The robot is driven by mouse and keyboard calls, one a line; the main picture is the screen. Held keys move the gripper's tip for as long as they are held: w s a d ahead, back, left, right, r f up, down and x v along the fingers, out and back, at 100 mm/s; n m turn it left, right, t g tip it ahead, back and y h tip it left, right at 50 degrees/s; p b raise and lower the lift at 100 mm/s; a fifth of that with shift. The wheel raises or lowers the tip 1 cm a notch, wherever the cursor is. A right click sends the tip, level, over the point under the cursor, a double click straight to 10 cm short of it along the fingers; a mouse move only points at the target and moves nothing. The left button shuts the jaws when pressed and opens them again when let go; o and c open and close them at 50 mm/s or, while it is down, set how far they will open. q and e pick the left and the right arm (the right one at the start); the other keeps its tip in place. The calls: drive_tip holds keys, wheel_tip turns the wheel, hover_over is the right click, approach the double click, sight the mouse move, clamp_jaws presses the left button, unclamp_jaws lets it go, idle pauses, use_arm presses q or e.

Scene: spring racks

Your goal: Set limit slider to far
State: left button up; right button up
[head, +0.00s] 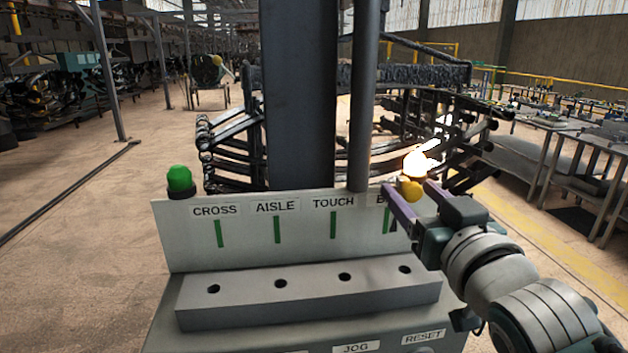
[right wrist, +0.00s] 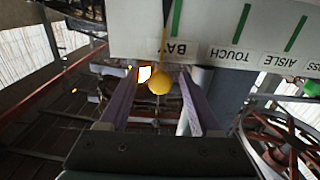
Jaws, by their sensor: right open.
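My right gripper (head: 407,186) is open at the right end of the panel, its purple fingers apart. A yellow ball (head: 412,191) shows at the fingertips. In the right wrist view the ball (right wrist: 159,82) appears between the two fingers, with visible gaps on both sides. A thin stem runs from it toward the panel. The pale panel (head: 290,252) has labels CROSS, AISLE, TOUCH and one partly hidden by my gripper, which reads BAY in the wrist view. I cannot tell which part is the limit slider. My left gripper is not in view.
A grey block (head: 310,297) with several holes lies before the panel. JOG (head: 356,348) and RESET (head: 422,337) labels sit at the front. A green lamp (head: 180,178) is at the panel's left end. A dark column (head: 300,100) rises behind; racks stand beyond.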

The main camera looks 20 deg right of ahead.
drive_tip(key=shift+w+d, duration=0.1)
drive_tip(key=shift+w, duration=0.4)
clamp_jaws()
idle(1.2)
